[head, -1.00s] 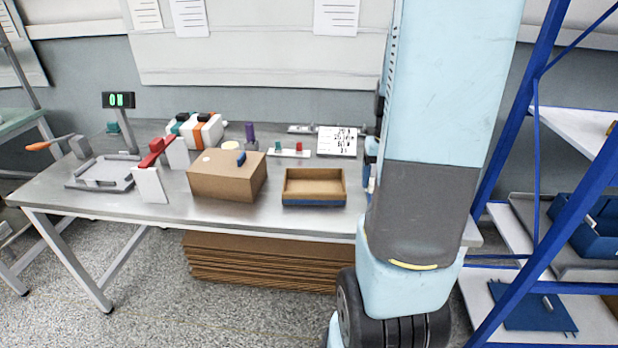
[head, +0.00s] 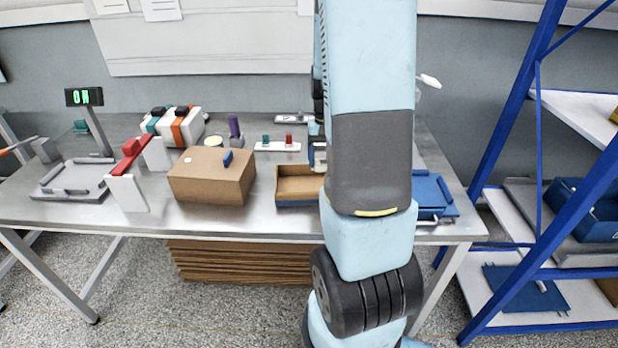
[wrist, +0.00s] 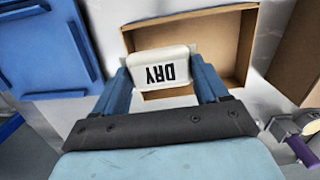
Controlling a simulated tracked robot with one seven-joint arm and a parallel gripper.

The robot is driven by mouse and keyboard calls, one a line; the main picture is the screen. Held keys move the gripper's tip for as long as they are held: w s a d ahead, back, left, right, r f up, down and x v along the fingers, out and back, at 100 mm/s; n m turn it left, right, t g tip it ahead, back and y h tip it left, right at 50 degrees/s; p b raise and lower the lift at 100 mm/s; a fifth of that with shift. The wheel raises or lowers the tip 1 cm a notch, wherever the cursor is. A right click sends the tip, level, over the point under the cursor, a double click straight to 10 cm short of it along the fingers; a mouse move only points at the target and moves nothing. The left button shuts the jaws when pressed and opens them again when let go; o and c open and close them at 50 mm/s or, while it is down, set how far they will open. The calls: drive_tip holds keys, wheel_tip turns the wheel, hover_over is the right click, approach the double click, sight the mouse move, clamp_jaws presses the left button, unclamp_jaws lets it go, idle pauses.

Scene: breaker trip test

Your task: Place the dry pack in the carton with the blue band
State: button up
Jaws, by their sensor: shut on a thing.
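The dry pack is a small white block marked DRY (wrist: 160,68). In the wrist view it is between the two blue fingers of my gripper (wrist: 162,80), which is shut on it. The open carton (head: 297,173) has a blue band (head: 294,204) along its lower front, and my arm hides its right part in the head view. In the wrist view the open carton (wrist: 215,42) looks empty where visible, and the pack overlaps its near left part in the picture. The height of the pack above it is hard to tell.
A closed brown carton (head: 212,177) stands left of the open one. A blue tray (head: 430,193) lies to the right, also showing in the wrist view (wrist: 42,45). Behind are a purple-handled stamp (head: 235,130) and a white strip (head: 277,146). Blue shelving (head: 545,185) stands right.

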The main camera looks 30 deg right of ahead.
hover_over(309, 187)
wheel_tip(309, 187, down, 6)
drive_tip(key=shift+w+f, duration=0.1)
drive_tip(key=shift+f, duration=1.55)
drive_tip(key=o, duration=1)
drive_tip(key=shift+o, duration=0.2)
drive_tip(key=shift+r, duration=0.1)
